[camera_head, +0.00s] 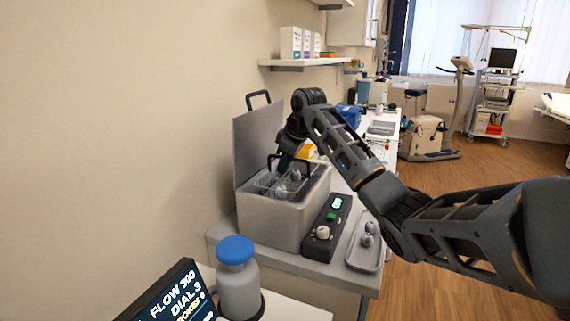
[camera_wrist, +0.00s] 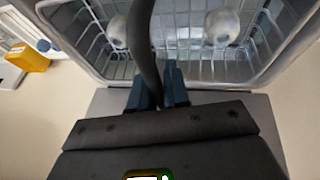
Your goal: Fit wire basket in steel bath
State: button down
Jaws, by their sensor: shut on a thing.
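The wire basket (camera_head: 268,182) has a dark handle and holds glassware. In the head view it is at the mouth of the steel bath (camera_head: 270,224), with its upper part showing above the front rim. In the wrist view the basket's wires (camera_wrist: 190,42) lie inside the bath's rim (camera_wrist: 78,66), with two whitish round pieces in the basket. I cannot tell whether it rests on the bath's floor. My gripper (camera_head: 287,162) is above the bath. Its blue-grey fingers (camera_wrist: 157,88) are shut on the dark handle (camera_wrist: 143,50).
The bath's raised lid (camera_head: 257,142) stands behind it by the wall. A control box (camera_head: 326,228) with a green button and a tray (camera_head: 363,246) are right of the bath. A blue-capped bottle (camera_head: 238,280) and a display (camera_head: 172,296) are in front. A yellow container (camera_wrist: 28,58) lies beyond.

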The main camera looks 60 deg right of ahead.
jog(key=shift+f, duration=1.8)
dwell(2.4)
jog(key=c, duration=1.4)
grip_release()
jog(key=shift+r, duration=0.1)
jog(key=shift+r+p, duration=1.8)
jog(key=shift+r, duration=0.15)
jog(key=shift+o, duration=0.4)
jog(key=o, duration=0.5)
